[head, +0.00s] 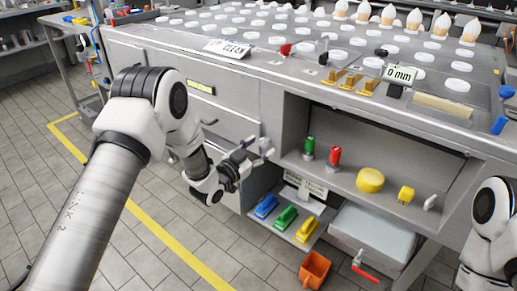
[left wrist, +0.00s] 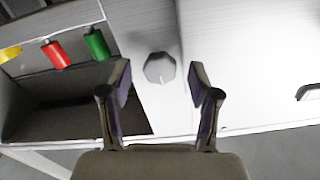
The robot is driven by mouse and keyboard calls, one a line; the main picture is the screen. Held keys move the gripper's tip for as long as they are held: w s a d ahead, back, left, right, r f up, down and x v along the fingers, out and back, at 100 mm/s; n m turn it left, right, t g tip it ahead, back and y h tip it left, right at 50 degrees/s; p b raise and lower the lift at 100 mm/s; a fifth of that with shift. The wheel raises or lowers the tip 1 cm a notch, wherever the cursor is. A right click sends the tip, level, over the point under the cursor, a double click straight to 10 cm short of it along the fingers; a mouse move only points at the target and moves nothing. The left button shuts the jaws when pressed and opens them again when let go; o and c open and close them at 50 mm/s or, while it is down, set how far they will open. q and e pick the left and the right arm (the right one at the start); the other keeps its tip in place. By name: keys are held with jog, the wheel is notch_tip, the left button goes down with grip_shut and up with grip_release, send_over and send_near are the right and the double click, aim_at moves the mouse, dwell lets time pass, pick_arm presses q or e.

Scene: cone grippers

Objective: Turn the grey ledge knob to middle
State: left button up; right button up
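A grey faceted knob (left wrist: 160,67) with a light pointer mark shows in the left wrist view. It sits on the pale grey panel beside the open shelf bay. Its mark points toward the bottom of that view, slightly right. My left gripper (left wrist: 160,78) is open, with one finger on each side of the knob and a visible gap to both. In the head view the left gripper (head: 252,154) is at the cabinet front, close to the knob (head: 266,146), which is small and partly hidden there. My right gripper is out of view; only part of its arm shows at right.
A green handle (head: 309,147), a red handle (head: 334,156) and a round yellow item (head: 370,180) stand on the shelf beside the knob. Brushes lie on a lower tray (head: 283,230). An orange bin (head: 314,269) is on the floor. Drawers (head: 225,122) lie left.

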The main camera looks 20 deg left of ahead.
pick_arm(q)
jog(key=shift+s, duration=0.1)
jog(key=v, duration=1.1)
jog(key=shift+s+a, duration=0.15)
jog(key=shift+s, duration=0.25)
